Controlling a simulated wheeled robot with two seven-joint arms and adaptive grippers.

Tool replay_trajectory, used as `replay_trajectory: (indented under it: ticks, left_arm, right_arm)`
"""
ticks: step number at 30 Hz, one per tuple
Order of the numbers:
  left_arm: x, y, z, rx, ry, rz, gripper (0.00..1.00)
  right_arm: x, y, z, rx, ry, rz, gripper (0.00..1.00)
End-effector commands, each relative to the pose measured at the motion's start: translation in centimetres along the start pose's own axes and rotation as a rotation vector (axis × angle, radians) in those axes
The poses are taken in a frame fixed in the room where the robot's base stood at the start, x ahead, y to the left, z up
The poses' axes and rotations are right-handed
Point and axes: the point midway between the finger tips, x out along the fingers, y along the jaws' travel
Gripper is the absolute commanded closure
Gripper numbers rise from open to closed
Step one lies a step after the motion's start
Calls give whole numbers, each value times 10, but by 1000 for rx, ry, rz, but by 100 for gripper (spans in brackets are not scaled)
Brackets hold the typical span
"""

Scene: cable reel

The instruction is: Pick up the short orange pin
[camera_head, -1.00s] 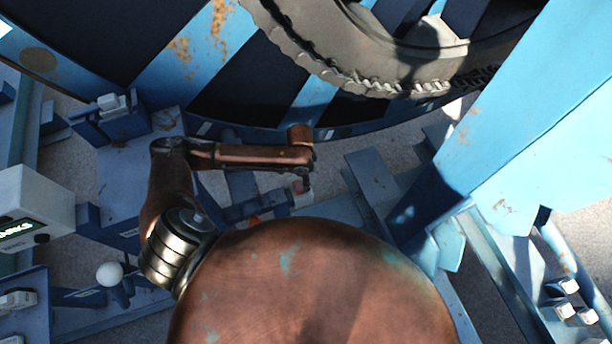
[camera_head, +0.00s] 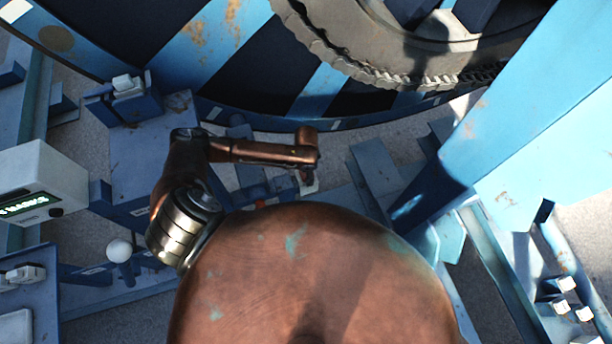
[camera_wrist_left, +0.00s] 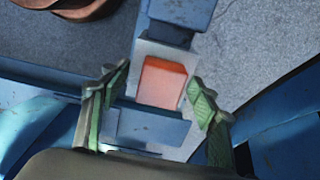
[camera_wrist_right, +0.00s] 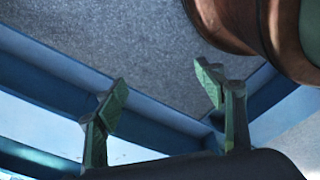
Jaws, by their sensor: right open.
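The orange pin (camera_wrist_left: 162,83) shows in the left wrist view as a short, blocky orange piece on a pale grey mount. My left gripper (camera_wrist_left: 159,87) is open, with one green finger to each side of the pin in the picture. I see no contact, and the distance to the pin is hard to judge. In the head view my left gripper (camera_head: 308,184) is small, at the end of my copper arm. My right gripper (camera_wrist_right: 161,84) is open and empty in the right wrist view, above grey floor and blue beams.
A large blue reel with a toothed ring (camera_head: 400,78) fills the top of the head view. A blue post (camera_head: 500,110) slants down at the right. A grey display box (camera_head: 40,185) and a white ball knob (camera_head: 119,250) stand at the left.

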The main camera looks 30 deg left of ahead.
Motion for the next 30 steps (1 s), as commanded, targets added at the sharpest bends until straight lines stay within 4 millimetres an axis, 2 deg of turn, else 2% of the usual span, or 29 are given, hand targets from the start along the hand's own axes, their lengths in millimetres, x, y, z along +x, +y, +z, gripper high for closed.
replay_trajectory:
  ticks: [6, 10, 17, 23, 30]
  left_arm:
    - [-1, 0, -1, 1, 1, 0, 60]
    - [-1, 0, -1, 1, 1, 0, 69]
    - [-1, 0, -1, 1, 2, -1, 85]
    - [-1, 0, -2, 1, 2, -1, 99]
    - [-2, -1, -2, 1, 4, -2, 100]
  right_arm:
    - [-2, -4, 36, 8, -47, -3, 36]
    - [-3, -5, 46, 10, -60, -4, 36]
    - [-2, -8, 42, 11, -54, -7, 36]
    - [-1, -10, 27, 9, -34, -10, 36]
    - [-1, -10, 26, 9, -34, -9, 36]
